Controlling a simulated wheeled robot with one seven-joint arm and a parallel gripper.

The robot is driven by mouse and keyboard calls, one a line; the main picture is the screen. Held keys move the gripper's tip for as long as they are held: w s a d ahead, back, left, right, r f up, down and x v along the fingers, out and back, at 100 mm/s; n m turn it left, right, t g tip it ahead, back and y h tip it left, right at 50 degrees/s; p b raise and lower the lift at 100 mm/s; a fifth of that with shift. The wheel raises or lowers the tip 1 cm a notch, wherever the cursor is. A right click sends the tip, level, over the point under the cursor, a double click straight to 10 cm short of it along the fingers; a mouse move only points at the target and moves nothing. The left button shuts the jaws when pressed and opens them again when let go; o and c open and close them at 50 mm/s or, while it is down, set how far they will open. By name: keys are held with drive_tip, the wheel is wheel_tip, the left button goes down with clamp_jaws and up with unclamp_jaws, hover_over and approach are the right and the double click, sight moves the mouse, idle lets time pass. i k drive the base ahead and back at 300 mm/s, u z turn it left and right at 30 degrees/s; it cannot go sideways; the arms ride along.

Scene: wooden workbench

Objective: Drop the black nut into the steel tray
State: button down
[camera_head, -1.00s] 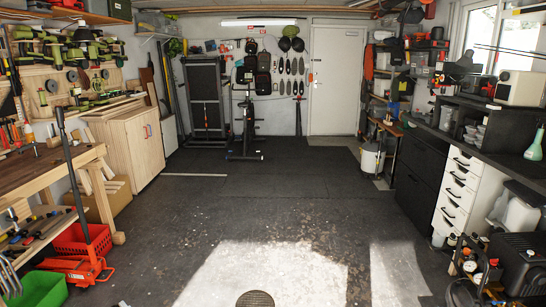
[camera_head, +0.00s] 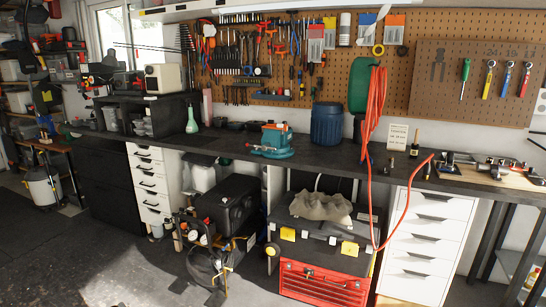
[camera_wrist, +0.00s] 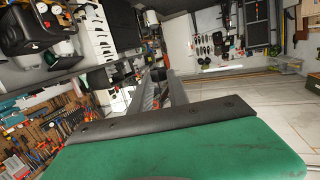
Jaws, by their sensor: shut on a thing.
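My gripper (camera_wrist: 162,84) shows only in the wrist view, its two grey fingers reaching away beyond a dark bar and a green cover. It is shut on a small black thing, the black nut (camera_wrist: 158,74), at the fingertips. The nut is small and partly hidden by the fingers. It is held in the air, with the room behind it. I cannot make out the steel tray in either view. The head view does not show my gripper.
A dark workbench (camera_head: 345,163) runs along the wall under a pegboard (camera_head: 400,100) of tools. A teal vise (camera_head: 272,146), a blue bin (camera_head: 326,124) and a wooden board with metal parts (camera_head: 480,178) stand on it. A red tool chest (camera_head: 322,284) is below. Floor at lower left is clear.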

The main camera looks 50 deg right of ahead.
sight(458, 159)
drive_tip(key=z, duration=2.95)
drive_tip(key=i, duration=1.85)
